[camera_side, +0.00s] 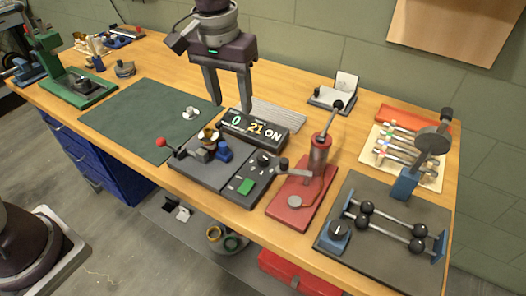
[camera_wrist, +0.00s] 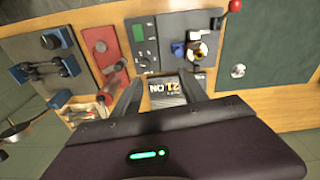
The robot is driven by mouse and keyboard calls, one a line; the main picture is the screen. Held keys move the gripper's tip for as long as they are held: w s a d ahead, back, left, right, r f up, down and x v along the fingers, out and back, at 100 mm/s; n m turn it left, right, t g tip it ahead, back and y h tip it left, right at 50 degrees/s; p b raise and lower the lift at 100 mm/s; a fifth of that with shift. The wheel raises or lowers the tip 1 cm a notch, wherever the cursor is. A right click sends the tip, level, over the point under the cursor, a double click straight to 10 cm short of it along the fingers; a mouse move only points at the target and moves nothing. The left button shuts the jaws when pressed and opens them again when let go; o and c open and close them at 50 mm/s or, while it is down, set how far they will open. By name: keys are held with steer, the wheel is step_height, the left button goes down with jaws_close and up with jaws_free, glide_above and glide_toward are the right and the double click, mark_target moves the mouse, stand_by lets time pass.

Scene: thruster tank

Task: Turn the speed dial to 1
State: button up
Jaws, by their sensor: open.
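The dark grey control panel (camera_side: 228,186) carries a black knob (camera_side: 264,159), which looks like the speed dial, and a green button (camera_side: 246,186). Its pointer and scale are too small to read. In the wrist view the knob (camera_wrist: 144,62) sits just beyond my left finger. The display box (camera_side: 257,130) behind the panel reads "0", "21" and "ON"; it shows between my fingers in the wrist view (camera_wrist: 166,88). My gripper (camera_side: 232,108) is open and empty, fingers pointing down, above and behind the display box. It also shows in the wrist view (camera_wrist: 161,76).
A brass-and-blue thruster rig (camera_side: 212,143) with a red-tipped lever (camera_side: 161,142) stands left of the knob. A red press (camera_side: 302,195) stands close on its right. A ball rig (camera_side: 385,230) lies further right. The green mat (camera_side: 135,112) is mostly clear.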

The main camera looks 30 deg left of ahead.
steer(key=g, duration=0.1)
glide_above(263, 156)
steer(key=shift+n, duration=0.4)
step_height(263, 156, down, 10)
steer(key=shift+r, duration=0.1)
step_height(263, 156, down, 7)
steer(key=shift+f, duration=0.2)
steer(key=shift+c, duration=0.4)
jaws_close()
